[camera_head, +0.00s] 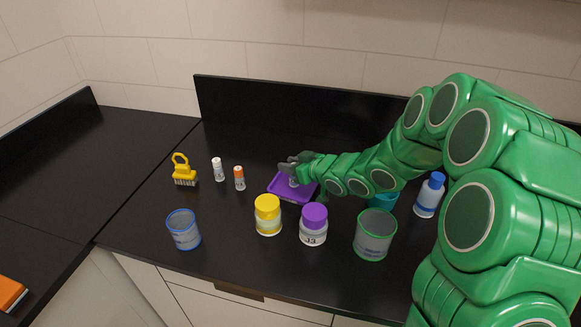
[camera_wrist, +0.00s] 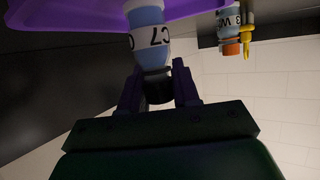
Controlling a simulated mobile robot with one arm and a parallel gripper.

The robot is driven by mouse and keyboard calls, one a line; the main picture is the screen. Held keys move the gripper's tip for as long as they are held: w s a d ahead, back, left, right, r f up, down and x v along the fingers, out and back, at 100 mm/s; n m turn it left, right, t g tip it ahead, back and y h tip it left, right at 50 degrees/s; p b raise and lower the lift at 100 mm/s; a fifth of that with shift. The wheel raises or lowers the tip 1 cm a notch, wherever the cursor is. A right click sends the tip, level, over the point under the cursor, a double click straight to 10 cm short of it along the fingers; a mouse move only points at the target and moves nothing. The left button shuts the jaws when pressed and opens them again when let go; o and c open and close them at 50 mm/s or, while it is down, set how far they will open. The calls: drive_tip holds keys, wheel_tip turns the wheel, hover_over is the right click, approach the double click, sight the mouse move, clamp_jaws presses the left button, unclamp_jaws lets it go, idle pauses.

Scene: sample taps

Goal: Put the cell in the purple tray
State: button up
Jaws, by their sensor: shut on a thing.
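The purple tray (camera_wrist: 80,17) shows behind the cell's far end. In the head view my gripper (camera_head: 290,166) is over the purple tray (camera_head: 281,188), with a whitish bit of the cell (camera_head: 293,182) below the fingers. I cannot tell whether the cell touches the tray floor. My arm hides the tray's right part.
An orange-capped vial (camera_head: 239,178), a white-capped vial (camera_head: 218,169) and a yellow brush (camera_head: 183,170) stand left of the tray. In front are a yellow-lidded jar (camera_head: 268,215), a purple-lidded jar (camera_head: 313,226), and blue-rimmed (camera_head: 184,231) and green-rimmed (camera_head: 374,236) containers. A blue bottle (camera_head: 429,196) stands right.

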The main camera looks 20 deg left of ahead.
drive_tip(key=shift+f, duration=0.35)
drive_tip(key=shift+f, duration=0.1)
drive_tip(key=o, duration=1)
drive_tip(key=shift+o, duration=0.2)
drive_tip(key=v, duration=0.7)
drive_tip(key=shift+d+r, duration=0.2)
drive_tip(key=shift+r, duration=0.05)
drive_tip(key=shift+s, duration=0.15)
